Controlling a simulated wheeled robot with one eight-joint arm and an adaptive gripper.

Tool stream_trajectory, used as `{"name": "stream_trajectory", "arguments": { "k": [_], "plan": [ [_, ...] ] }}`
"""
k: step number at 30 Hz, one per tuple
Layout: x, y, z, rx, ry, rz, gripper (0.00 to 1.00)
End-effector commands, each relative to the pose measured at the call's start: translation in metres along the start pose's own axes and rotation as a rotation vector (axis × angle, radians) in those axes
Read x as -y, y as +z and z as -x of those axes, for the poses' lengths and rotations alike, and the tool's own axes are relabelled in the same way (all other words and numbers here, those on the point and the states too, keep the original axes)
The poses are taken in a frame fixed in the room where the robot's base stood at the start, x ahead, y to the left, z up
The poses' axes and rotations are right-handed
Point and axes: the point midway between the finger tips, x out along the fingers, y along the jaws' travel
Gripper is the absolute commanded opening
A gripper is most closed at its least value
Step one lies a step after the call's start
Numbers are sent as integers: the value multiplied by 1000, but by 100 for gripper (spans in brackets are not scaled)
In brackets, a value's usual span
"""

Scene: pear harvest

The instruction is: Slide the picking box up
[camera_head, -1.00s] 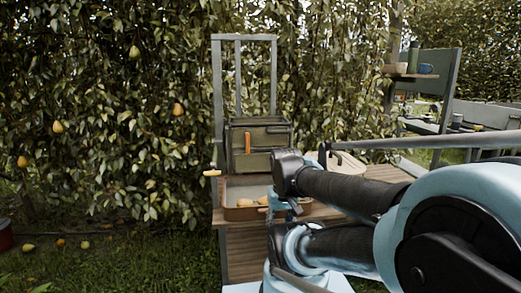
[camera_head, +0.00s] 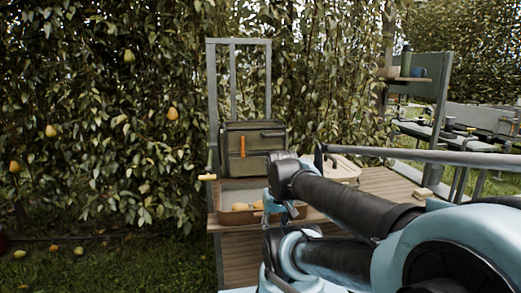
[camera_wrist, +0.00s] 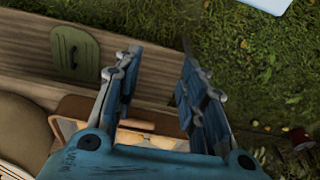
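A shallow brown box (camera_head: 232,217) with a few yellow pears in it sits on the wooden deck, at the foot of a grey upright frame (camera_head: 212,100). I take it to be the picking box. In the wrist view, a brown-rimmed box with pears (camera_wrist: 85,108) shows below and between my fingers, partly hidden by my gripper. My gripper (camera_wrist: 158,75) is open, with nothing between its fingertips. I cannot tell whether it touches the box. In the head view my arm hides the box's right side.
An olive case (camera_head: 236,140) with an orange strip stands behind the box. A pale wooden handle (camera_head: 207,177) sticks out left of the frame. A shelf (camera_head: 408,80) with a bottle and cups is at right. Pears hang in the foliage; grass is open at left.

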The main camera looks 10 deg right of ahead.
Motion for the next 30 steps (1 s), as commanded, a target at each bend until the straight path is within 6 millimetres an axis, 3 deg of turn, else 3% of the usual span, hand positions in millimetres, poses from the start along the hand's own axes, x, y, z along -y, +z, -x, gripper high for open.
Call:
{"name": "stream_trajectory", "arguments": {
  "k": [8,18,30],
  "plan": [
    [22,-38,14,8,-148,-104,38],
    [42,-114,35,-14,-405,-261,38],
    [26,-216,57,-98,-705,-422,38]
  ]
}}
